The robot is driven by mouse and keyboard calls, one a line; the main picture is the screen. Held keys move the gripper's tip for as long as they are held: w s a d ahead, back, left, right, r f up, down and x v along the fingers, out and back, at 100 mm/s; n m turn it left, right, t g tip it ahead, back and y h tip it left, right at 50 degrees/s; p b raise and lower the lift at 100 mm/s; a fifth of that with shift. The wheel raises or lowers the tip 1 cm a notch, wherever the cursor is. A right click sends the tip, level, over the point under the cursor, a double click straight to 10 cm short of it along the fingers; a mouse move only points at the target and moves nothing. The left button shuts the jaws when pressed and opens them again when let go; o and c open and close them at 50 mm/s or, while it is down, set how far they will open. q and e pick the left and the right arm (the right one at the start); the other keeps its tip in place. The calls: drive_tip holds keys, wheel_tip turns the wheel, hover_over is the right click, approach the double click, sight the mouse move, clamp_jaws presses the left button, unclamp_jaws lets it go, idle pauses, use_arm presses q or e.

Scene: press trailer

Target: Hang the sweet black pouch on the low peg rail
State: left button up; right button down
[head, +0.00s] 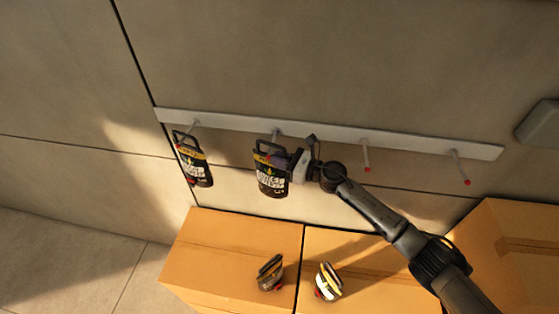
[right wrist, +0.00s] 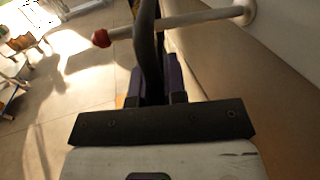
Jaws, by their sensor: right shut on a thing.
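A black pouch (head: 271,178) with a yellow band and white lettering hangs upright at the second peg (head: 275,135) from the left. My right gripper (head: 287,162) is shut on it near its top, reaching in from the right. In the right wrist view, the black handle (right wrist: 150,45) crosses the red-tipped peg (right wrist: 205,19), which shows on both sides of it. I cannot tell whether the peg runs through the handle's loop. The pale peg rail (head: 400,138) is on the wall. My left gripper is not in view.
A similar pouch (head: 196,167) hangs on the leftmost peg. The two right pegs (head: 365,156) (head: 460,168) are bare. Two more pouches (head: 270,273) (head: 328,282) stand on cardboard boxes (head: 225,240) below. Another box (head: 515,225) is at right, and a grey fixture (head: 540,124) on the wall.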

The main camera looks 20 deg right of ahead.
drive_tip(key=shift+w+r, duration=0.1)
idle(0.6)
drive_tip(key=c, duration=1.3)
unclamp_jaws()
drive_tip(key=shift+o, duration=1)
drive_tip(key=shift+f, duration=0.35)
drive_tip(key=b+v, duration=0.4)
drive_tip(key=v, duration=1)
drive_tip(key=shift+r, duration=0.2)
